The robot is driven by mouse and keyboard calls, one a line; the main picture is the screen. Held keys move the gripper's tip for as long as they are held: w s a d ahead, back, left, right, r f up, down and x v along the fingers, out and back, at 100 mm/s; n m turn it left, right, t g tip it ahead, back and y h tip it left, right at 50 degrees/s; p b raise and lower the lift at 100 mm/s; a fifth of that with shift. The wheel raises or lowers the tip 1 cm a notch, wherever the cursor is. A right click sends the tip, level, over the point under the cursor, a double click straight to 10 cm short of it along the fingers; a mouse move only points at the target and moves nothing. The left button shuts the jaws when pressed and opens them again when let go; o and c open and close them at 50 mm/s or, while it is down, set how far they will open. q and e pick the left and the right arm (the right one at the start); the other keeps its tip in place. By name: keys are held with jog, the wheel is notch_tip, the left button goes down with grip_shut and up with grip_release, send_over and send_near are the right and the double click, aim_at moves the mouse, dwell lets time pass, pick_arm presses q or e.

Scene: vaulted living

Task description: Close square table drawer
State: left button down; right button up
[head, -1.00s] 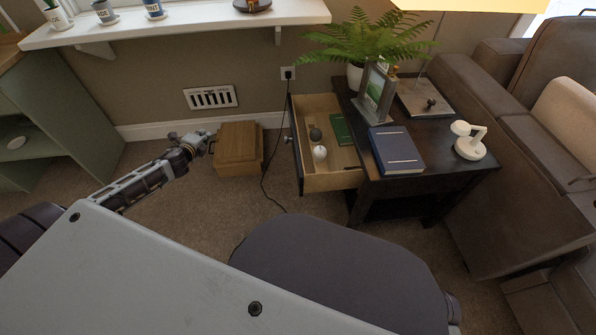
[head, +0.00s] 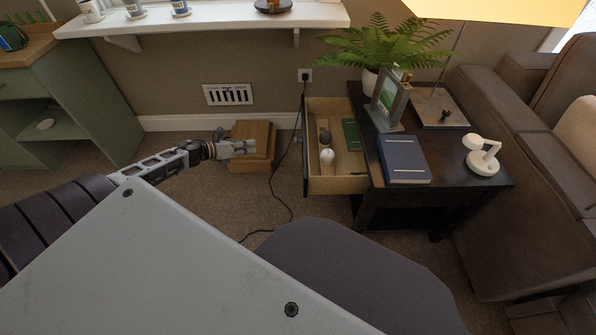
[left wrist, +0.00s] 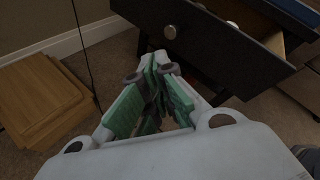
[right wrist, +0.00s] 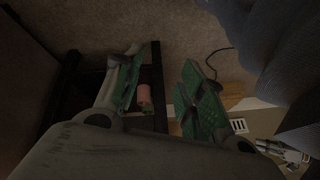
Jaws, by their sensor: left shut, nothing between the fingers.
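The square dark table (head: 440,195) stands right of centre in the head view. Its drawer (head: 338,185) is pulled out to the left, showing a pale wooden inside.
The drawer holds a green book (head: 351,134) and small round objects. A wooden box (head: 255,135) and a cable (head: 288,205) lie on the floor left of the drawer.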

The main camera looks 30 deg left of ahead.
pick_arm(q)
jog(key=s+d+r+m+g+h, duration=0.1)
jog(key=s+d+m+g+h, duration=0.3)
jog(key=m, duration=0.8)
jog(key=s+d+h, duration=0.2)
jog(key=s+d, duration=0.1)
jog(key=d, duration=0.1)
jog(key=shift+d+r+m+g, duration=0.25)
jog(key=shift+d+m+g, duration=0.05)
pick_arm(e)
jog(key=shift+w+r+t, duration=0.35)
jog(key=shift+w+t, duration=0.05)
jog(key=shift+w, duration=0.25)
pick_arm(q)
jog(key=shift+d, duration=0.1)
jog(key=r+b+x, duration=0.1)
jog(key=b+x, duration=0.3)
jog(key=x, duration=0.9)
jog(key=shift+w+d+b, duration=0.2)
jog(key=shift+d+b, duration=0.1)
jog(key=shift+d, duration=0.15)
pick_arm(e)
notch_tip(320, 180, down, 7)
jog(key=a+t+y, duration=0.1)
jog(key=shift+w+r+m, duration=0.15)
jog(key=shift+w+m, duration=0.05)
jog(key=shift+m, duration=0.1)
